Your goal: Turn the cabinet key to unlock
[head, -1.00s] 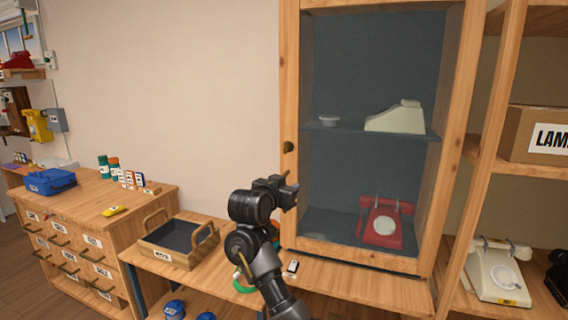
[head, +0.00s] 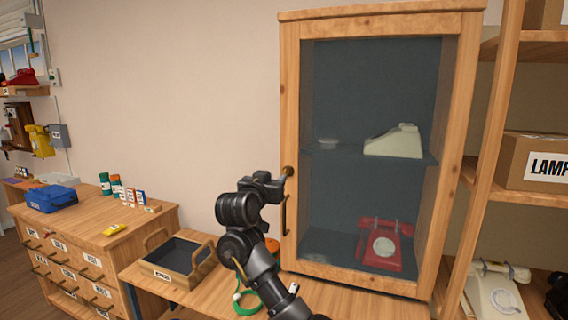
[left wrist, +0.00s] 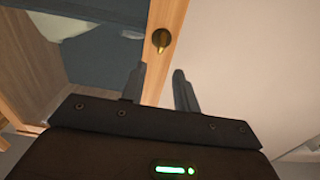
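The wooden glass-fronted cabinet (head: 292,110) stands on the bench, its door shut. The brass cabinet key (head: 288,171) is at the door's left stile, and it also shows in the left wrist view (left wrist: 161,40), just beyond the fingertips. A dark upright pull handle (head: 285,215) is below it. My left gripper (head: 272,182) is just left of the key in the head view. In the left wrist view, the left gripper's fingers (left wrist: 158,74) are apart with nothing between them, and the key is clear of them. My right gripper is not in view.
Behind the glass are a red phone (head: 385,245) and a cream phone body (head: 393,141). A wooden tray (head: 176,277) lies on the bench left of my arm. Shelves with a cardboard box (head: 540,161) stand at right. The wall left of the cabinet is bare.

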